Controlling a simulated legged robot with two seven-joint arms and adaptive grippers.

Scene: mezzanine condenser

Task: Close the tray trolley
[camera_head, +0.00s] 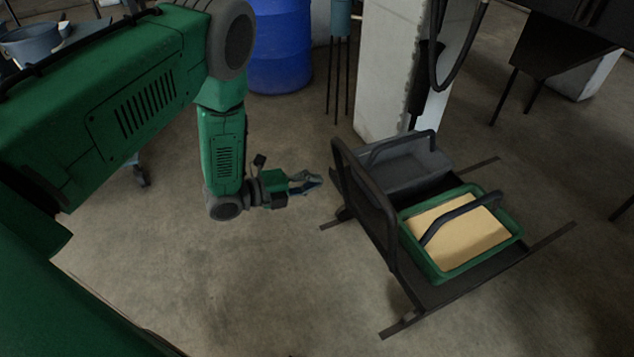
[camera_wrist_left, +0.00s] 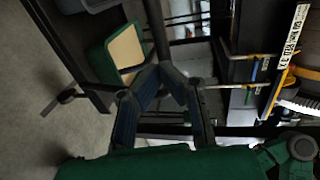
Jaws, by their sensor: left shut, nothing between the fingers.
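The tray trolley (camera_head: 378,232) is a low dark frame on the floor, right of centre in the head view. Its upright dark handle frame is on the left side. A green tray (camera_head: 437,270) with tan contents and a dark arched handle sits on it. A grey tray (camera_head: 415,165) sits behind that one. My left gripper (camera_head: 312,183) is just left of the upright frame, shut and empty; I cannot tell whether it touches. In the left wrist view the shut fingers (camera_wrist_left: 166,72) are in front of the green tray (camera_wrist_left: 98,62). My right gripper is not in view.
A white pillar (camera_head: 386,80) stands close behind the trolley with a dark hose beside it. A blue barrel (camera_head: 280,50) stands at the back. A dark table (camera_head: 565,45) is at the upper right. Floor in front and left of the trolley is clear.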

